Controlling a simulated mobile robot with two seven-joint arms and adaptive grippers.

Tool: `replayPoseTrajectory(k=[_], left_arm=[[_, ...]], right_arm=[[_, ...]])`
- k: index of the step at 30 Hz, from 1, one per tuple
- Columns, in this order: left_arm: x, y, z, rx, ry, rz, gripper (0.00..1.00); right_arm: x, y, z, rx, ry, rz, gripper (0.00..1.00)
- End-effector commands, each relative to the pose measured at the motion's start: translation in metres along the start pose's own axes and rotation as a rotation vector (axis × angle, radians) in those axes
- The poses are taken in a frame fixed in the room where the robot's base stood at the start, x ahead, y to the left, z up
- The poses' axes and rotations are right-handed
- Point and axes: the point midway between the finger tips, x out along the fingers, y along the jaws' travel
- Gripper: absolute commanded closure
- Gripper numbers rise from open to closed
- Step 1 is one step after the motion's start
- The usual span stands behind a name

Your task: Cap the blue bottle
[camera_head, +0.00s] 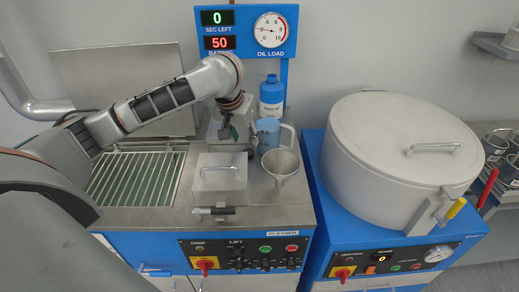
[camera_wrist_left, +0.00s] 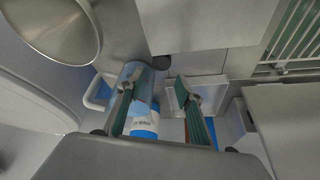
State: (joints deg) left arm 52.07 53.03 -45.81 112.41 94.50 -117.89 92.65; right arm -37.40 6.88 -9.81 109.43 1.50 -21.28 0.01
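The blue bottle (camera_head: 271,98) with a white label stands upright at the back of the left machine, under the gauge panel. Its narrow blue top shows, but I cannot tell whether a cap sits on it. In the left wrist view the bottle (camera_wrist_left: 145,128) is partly hidden behind a finger. My left gripper (camera_head: 229,133) is above the steel worktop, left of the bottle and apart from it. In the wrist view its two fingers (camera_wrist_left: 161,90) are spread with nothing held between them. No separate cap can be made out. My right gripper is not in view.
A blue jug (camera_head: 269,134) stands just in front of the bottle, with a steel funnel (camera_head: 281,163) nearer. A lidded metal box (camera_head: 219,180) is front left of these. A wire rack (camera_head: 128,180) lies left. A large lidded drum (camera_head: 400,150) stands right.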

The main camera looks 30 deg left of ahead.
Motion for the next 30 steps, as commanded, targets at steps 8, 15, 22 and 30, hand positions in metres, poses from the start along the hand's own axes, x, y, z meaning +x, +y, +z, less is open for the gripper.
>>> replayPoseTrajectory(k=[8, 15, 22, 30], left_arm=[[0.0, 0.0, 0.0, 0.001, 0.001, 0.0, 0.64], [0.001, 0.0, 0.0, 0.0, 0.0, 0.0, 0.64], [0.023, 0.0, 0.001, 0.0, -0.002, 0.001, 0.64], [0.026, -0.001, 0.0, 0.001, 0.002, 0.0, 0.64]], right_arm=[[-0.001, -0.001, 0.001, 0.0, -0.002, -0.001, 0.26], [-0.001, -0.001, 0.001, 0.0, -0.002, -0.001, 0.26], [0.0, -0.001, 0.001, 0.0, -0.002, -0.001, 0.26], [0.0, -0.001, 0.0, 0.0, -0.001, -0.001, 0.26]])
